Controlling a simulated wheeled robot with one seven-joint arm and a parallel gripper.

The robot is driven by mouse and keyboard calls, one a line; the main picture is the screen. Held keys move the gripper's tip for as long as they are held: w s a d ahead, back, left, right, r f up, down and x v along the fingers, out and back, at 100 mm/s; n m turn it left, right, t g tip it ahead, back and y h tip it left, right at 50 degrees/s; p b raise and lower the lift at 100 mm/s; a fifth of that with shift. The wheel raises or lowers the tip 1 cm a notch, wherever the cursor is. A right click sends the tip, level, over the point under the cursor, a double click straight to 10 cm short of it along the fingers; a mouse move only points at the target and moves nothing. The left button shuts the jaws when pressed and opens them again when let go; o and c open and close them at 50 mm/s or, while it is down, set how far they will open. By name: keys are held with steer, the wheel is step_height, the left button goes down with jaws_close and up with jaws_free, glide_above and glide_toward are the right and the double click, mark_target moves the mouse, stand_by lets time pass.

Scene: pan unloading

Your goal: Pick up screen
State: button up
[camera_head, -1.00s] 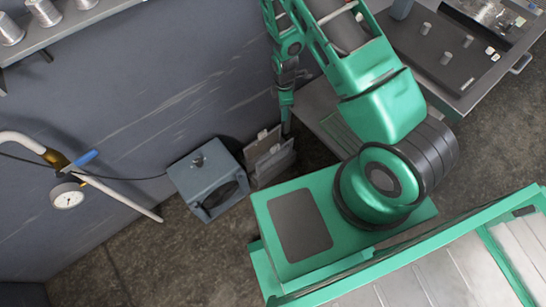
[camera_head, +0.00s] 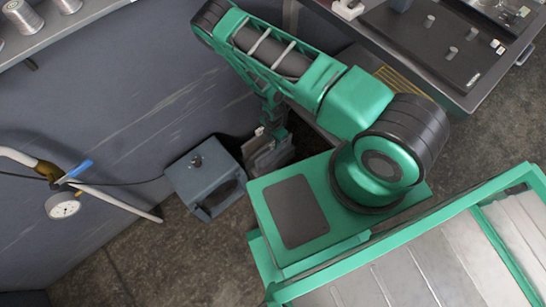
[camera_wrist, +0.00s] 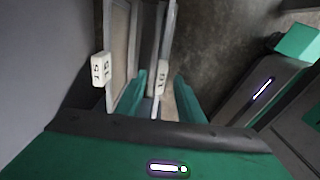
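Two flat grey framed screens stand on edge beside each other near the wall; in the head view the screens (camera_head: 262,158) are partly covered by my arm. In the wrist view, the left screen (camera_wrist: 118,50) and the right screen (camera_wrist: 153,45) are seen from above, each with a small white numbered tag. My gripper (camera_wrist: 160,88) points down at them, its green fingers apart on either side of the right screen's top edge and tag. A gap seems to show beside the screen; contact is not clear. In the head view, my gripper (camera_head: 272,132) is just over the screens.
A blue-grey box (camera_head: 203,178) stands close to the left of the screens. The dark wall (camera_head: 130,100) is close behind. A pipe with a gauge (camera_head: 62,205) juts out at left. A workbench (camera_head: 435,50) stands at upper right. Bare floor shows at lower left.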

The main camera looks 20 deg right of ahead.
steer(key=shift+f, duration=3.3)
jaws_close()
